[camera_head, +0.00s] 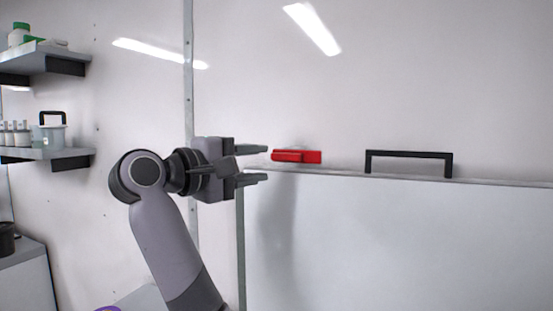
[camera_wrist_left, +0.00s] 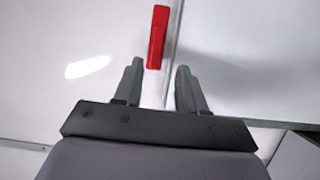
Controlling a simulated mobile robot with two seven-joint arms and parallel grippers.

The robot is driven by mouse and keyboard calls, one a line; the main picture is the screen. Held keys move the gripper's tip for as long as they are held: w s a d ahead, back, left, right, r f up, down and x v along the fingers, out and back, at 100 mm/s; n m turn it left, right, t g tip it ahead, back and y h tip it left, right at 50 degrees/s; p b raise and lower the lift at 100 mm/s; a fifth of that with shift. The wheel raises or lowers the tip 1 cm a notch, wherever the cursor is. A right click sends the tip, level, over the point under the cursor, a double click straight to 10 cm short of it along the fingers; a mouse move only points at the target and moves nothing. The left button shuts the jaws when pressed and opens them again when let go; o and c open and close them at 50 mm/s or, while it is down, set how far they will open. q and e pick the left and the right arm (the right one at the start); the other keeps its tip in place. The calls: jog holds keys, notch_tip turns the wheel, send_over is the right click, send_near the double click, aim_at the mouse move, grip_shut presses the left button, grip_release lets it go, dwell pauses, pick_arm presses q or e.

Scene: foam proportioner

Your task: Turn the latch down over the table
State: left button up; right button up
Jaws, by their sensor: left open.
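The red latch (camera_head: 297,157) sits on the pale wall just above the top edge of a white folded-up table panel (camera_head: 390,235). It lies roughly level in the head view. My left gripper (camera_head: 258,164) is open, its two fingers pointing right toward the latch's left end, a short gap away. In the left wrist view the latch (camera_wrist_left: 157,38) is ahead of the gap between the fingertips of my left gripper (camera_wrist_left: 158,75). The gripper holds nothing. My right gripper is in neither view.
A black handle (camera_head: 408,155) stands at the panel's top edge, right of the latch. Shelves (camera_head: 50,153) with containers are on the left wall, and a grey cabinet (camera_head: 25,275) stands at lower left. The wall above the latch is clear.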

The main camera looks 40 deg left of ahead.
aim_at(283, 157)
pick_arm(q)
jog(key=w, duration=0.2)
jog(key=w+p, duration=0.1)
jog(key=w, duration=0.1)
jog(key=w+d, duration=0.1)
jog(key=w, duration=0.1)
jog(key=shift+w+r, duration=0.25)
jog(key=shift+w, duration=0.1)
grip_shut()
